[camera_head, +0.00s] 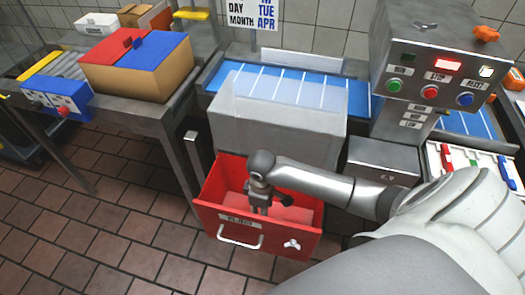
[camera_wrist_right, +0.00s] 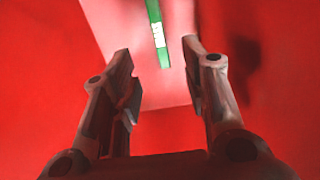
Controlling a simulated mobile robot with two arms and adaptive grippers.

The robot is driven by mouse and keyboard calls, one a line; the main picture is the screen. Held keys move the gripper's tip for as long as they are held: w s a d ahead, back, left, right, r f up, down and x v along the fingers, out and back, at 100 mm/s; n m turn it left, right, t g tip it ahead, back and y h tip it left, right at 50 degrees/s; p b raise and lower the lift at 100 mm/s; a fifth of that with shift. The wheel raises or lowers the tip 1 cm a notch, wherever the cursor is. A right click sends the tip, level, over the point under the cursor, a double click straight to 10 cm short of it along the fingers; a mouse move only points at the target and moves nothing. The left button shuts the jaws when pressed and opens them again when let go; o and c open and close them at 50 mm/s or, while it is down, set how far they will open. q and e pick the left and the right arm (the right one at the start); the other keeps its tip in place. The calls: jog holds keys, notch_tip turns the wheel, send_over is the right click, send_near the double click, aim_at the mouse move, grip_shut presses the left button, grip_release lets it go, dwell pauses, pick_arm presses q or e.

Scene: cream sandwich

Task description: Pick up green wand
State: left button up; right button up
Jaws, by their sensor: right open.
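In the right wrist view a green wand (camera_wrist_right: 157,40) with a white printed label lies beyond my fingertips, a little above the middle of the gap. It is on the pale pink floor of the red drawer; its far end runs out of the picture. My right gripper (camera_wrist_right: 159,75) is open and empty, with the wand apart from both fingers. In the head view my right gripper (camera_head: 259,206) points down inside the open red drawer (camera_head: 218,222). The wand is hidden there. My left gripper is in neither view.
The drawer's red walls stand close around my right gripper. A machine with a control panel (camera_head: 432,75) stands at the right, beside a white tray (camera_head: 436,176) with coloured wands. A metal table (camera_head: 150,115) stands left. The tiled floor (camera_head: 120,225) at front left is clear.

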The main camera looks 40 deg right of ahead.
notch_tip(320, 180, down, 11)
jog(key=shift+d+f+b, duration=0.1)
jog(key=shift+b, duration=0.35)
grip_shut()
dwell(0.3)
